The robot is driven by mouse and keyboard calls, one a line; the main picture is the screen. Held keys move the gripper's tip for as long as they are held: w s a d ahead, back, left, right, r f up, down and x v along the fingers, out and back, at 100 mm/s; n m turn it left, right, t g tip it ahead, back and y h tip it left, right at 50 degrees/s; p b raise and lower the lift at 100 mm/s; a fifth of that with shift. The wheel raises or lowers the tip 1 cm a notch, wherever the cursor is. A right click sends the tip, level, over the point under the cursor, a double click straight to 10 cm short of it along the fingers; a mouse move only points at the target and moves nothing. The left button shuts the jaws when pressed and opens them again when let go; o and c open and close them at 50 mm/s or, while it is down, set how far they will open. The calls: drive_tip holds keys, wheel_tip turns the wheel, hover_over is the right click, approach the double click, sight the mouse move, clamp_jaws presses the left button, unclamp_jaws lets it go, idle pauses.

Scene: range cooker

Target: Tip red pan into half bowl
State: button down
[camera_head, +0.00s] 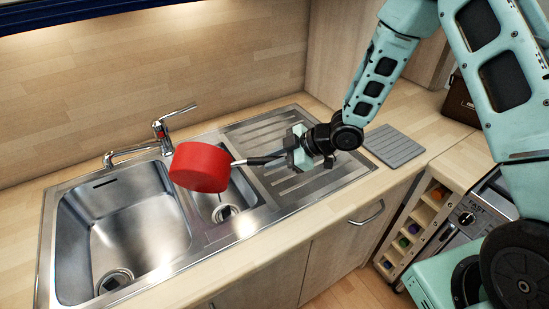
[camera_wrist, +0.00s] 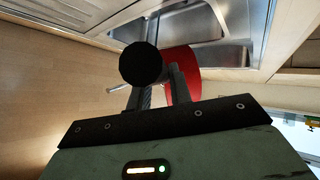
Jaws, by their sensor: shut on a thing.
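The red pan (camera_head: 200,168) hangs tilted in the air over the sink, in line with the left part of the half bowl (camera_head: 240,193). Its red outer surface faces the head camera, and its inside is hidden. My gripper (camera_head: 284,158) is shut on the pan's handle (camera_head: 250,161), to the right of the pan. In the wrist view, the dark round handle end (camera_wrist: 140,63) is between the fingers, with part of the red pan (camera_wrist: 183,72) behind. The half bowl is the small basin, partly hidden by the pan. I cannot see anything falling from the pan.
The large sink bowl (camera_head: 125,232) is on the left and the tap (camera_head: 160,133) stands behind the bowls. The ribbed drainer (camera_head: 295,180) lies under my gripper. A grey mat (camera_head: 393,146) is on the worktop at right, and a brown box (camera_head: 462,100) stands behind it.

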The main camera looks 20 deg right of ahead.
drive_tip(key=shift+w+d+f+m+g+y+p, duration=0.15)
drive_tip(key=shift+w+f+m+g+p, duration=0.2)
drive_tip(key=shift+p, duration=1)
drive_tip(key=shift+w+d+m+g+y+p, duration=0.15)
drive_tip(key=shift+w+g+p, duration=0.25)
drive_tip(key=shift+p, duration=0.95)
idle(0.4)
drive_tip(key=shift+w+f+p, duration=0.3)
drive_tip(key=shift+p, duration=0.5)
drive_tip(key=shift+w+d+m+g+p, duration=0.15)
drive_tip(key=shift+w+m+g+p, duration=0.25)
drive_tip(key=shift+p, duration=0.35)
idle(0.8)
drive_tip(key=shift+w+d+g+y, duration=0.1)
drive_tip(key=shift+g+y, duration=0.15)
drive_tip(key=shift+y, duration=0.05)
drive_tip(key=shift+w+d+m+p, duration=0.1)
drive_tip(key=shift+w+m+p, duration=0.2)
drive_tip(key=shift+p, duration=0.1)
idle(1.0)
drive_tip(key=shift+w+d+f+g+y, duration=0.1)
drive_tip(key=shift+w+f+g+y, duration=0.1)
drive_tip(key=shift+g+y, duration=0.15)
idle(0.5)
